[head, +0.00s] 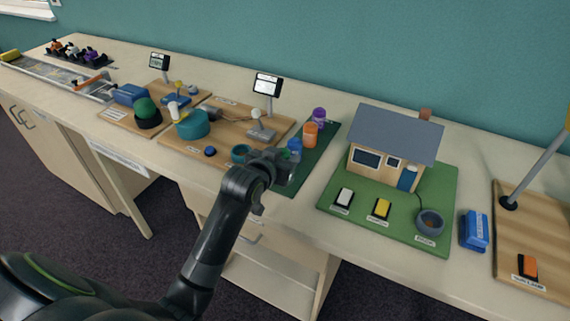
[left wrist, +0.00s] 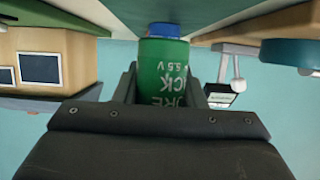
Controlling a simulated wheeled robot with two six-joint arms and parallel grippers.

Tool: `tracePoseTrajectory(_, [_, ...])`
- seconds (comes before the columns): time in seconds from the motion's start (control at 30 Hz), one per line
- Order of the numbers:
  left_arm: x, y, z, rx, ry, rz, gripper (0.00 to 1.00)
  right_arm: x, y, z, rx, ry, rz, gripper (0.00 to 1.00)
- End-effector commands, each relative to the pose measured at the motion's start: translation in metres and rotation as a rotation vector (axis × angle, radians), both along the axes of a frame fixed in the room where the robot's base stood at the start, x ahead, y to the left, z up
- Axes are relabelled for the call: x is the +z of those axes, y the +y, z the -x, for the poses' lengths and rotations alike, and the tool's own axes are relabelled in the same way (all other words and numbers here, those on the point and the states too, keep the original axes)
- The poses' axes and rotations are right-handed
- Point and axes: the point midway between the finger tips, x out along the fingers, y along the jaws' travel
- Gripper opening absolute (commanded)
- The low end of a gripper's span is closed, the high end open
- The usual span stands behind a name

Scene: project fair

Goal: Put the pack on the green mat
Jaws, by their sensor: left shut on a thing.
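The gripper hides most of the pack there, and I cannot tell whether the pack touches the mat. An orange cylinder (head: 310,134) and a purple cylinder (head: 319,116) stand farther back on the mat. My right gripper is not in view.
A model house (head: 392,160) on a green base (head: 400,226) is right of the mat. A wooden board (head: 225,150) with a teal drum (head: 192,125) and small display (head: 267,84) is to the left. A blue box (head: 474,231) lies farther right. The table's front edge is close.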

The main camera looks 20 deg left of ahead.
Motion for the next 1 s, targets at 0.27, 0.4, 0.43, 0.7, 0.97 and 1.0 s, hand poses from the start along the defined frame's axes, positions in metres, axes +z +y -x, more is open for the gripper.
tracePoseTrajectory(0.27, [-0.024,0.0,0.0,0.001,0.0,0.001,0.1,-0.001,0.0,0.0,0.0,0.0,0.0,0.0])
tracePoseTrajectory(0.4, [-0.023,0.0,0.0,0.001,0.0,0.001,0.1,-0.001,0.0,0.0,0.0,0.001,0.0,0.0])
tracePoseTrajectory(0.43, [-0.023,0.0,0.0,0.001,0.0,0.001,0.1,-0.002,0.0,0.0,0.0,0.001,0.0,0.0])
tracePoseTrajectory(0.7, [-0.026,0.0,0.0,0.001,0.001,0.0,0.57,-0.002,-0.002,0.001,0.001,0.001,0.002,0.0])
tracePoseTrajectory(0.97, [-0.026,0.0,0.0,0.001,0.001,0.0,0.59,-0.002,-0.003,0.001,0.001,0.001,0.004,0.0])
tracePoseTrajectory(1.0, [-0.025,0.0,0.0,0.001,0.001,0.0,0.59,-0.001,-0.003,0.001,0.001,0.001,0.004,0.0])
